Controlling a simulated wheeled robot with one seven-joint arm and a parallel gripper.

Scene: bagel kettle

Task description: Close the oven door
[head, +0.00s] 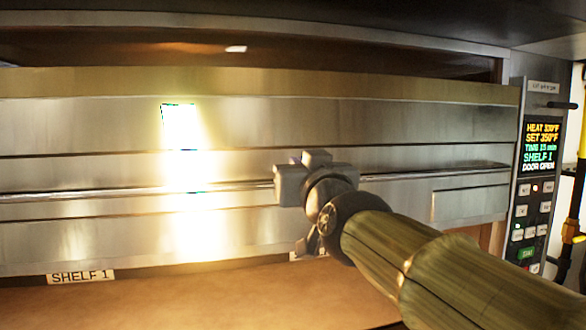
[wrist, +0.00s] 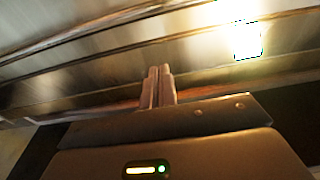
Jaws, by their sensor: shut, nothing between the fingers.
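The oven door (head: 90,125) is a wide brushed-metal panel across the head view, with a bright glare spot left of centre. A dark brown opening (head: 330,58) shows above its top edge. The control panel display (head: 541,147) includes the words "DOOR OPEN". My gripper (head: 315,172) is in front of the door, right of its middle. Its fingers (wrist: 158,72) are together and empty in the wrist view, pointing at the metal front (wrist: 90,75). I cannot tell whether the fingertips touch the door.
A "SHELF 1" label (head: 80,277) sits below the door at the lower left. A brown surface (head: 190,300) spreads below it. Buttons (head: 531,215) line the control panel at the right. A dark overhang (head: 400,18) is above.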

